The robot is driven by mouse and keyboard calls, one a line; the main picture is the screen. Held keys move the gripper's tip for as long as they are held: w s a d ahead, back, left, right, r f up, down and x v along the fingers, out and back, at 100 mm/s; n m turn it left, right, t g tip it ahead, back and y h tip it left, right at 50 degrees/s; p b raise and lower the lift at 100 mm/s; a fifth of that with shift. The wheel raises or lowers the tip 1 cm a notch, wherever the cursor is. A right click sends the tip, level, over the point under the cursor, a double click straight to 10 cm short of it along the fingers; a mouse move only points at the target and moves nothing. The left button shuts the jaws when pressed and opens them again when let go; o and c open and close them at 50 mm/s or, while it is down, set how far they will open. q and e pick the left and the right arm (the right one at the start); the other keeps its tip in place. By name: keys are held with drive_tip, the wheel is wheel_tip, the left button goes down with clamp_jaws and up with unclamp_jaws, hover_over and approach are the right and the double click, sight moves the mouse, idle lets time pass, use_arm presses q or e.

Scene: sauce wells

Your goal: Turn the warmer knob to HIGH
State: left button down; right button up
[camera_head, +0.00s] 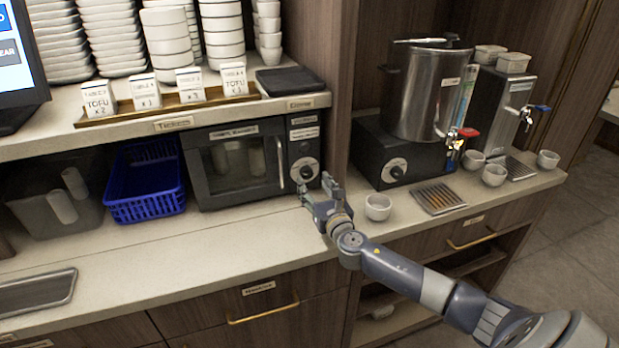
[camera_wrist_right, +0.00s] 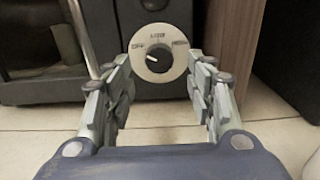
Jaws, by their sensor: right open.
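The warmer (camera_head: 235,165) is a dark cabinet with a glass door on the counter. Its knob (camera_head: 304,171) is on the panel at the right of the door. In the right wrist view the knob (camera_wrist_right: 159,62) is black on a pale round dial with OFF at left, a label at top and another at right. Its white mark points left, toward OFF. My right gripper (camera_head: 320,191) is open and empty, just in front of the panel. In the right wrist view its fingers (camera_wrist_right: 159,85) stand either side of the dial, apparently short of it. My left gripper is out of view.
A vertical door handle (camera_head: 280,162) is just left of the knob. A wooden divider (camera_head: 343,90) stands right of the warmer. Beyond it are an urn (camera_head: 424,95) on a base with another knob (camera_head: 397,168), and a white cup (camera_head: 378,207). A blue basket (camera_head: 146,185) is left.

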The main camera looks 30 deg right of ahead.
sight(308, 176)
drive_tip(key=shift+x, duration=2.1)
drive_tip(key=c, duration=1.1)
